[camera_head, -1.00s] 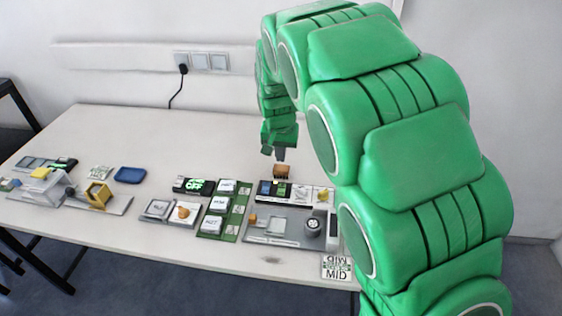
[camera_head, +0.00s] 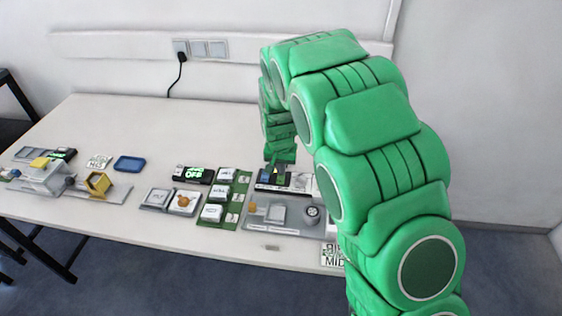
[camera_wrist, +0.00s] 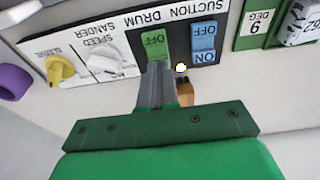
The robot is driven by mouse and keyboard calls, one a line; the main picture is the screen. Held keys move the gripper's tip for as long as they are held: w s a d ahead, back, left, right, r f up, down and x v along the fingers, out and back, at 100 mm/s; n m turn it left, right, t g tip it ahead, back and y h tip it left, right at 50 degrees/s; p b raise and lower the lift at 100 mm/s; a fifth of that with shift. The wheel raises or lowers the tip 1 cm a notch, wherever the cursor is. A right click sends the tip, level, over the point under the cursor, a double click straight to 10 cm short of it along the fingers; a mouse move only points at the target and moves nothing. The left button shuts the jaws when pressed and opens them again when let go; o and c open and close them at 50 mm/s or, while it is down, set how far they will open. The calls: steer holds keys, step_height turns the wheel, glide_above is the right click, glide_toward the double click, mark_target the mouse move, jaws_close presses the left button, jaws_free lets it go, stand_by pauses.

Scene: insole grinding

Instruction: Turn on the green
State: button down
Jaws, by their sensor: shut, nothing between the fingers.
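In the wrist view a black control panel (camera_wrist: 178,60) carries a green switch (camera_wrist: 154,44) reading OFF and a blue switch (camera_wrist: 203,42) with OFF and ON lettering. My gripper (camera_wrist: 157,68) is shut and empty, its fingertips right at the lower edge of the green switch and hiding that end of it. I cannot tell whether they touch. In the head view my gripper (camera_head: 276,170) is over the panel, which is partly hidden by it.
A yellow knob (camera_wrist: 60,69) and a white knob (camera_wrist: 104,64) sit beside the switches. A small light (camera_wrist: 181,68) glows near the blue switch. An orange-brown block (camera_wrist: 186,95) is partly behind my fingers. A blue tray (camera_head: 129,164) lies left on the table.

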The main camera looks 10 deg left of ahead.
mark_target(280, 182)
steer(key=shift+f, duration=0.15)
steer(key=shift+w+a+f+g, duration=0.1)
steer(key=shift+w+f+g, duration=0.2)
steer(key=shift+g, duration=0.2)
steer(key=shift+s, duration=0.3)
steer(key=shift+s+r, duration=0.2)
steer(key=shift+s, duration=0.4)
steer(key=shift+r, duration=0.1)
step_height(280, 182, up, 14)
steer(key=s, duration=0.2)
steer(key=shift+f, duration=0.2)
stand_by(0.3)
steer(key=shift+w, duration=0.1)
stand_by(0.4)
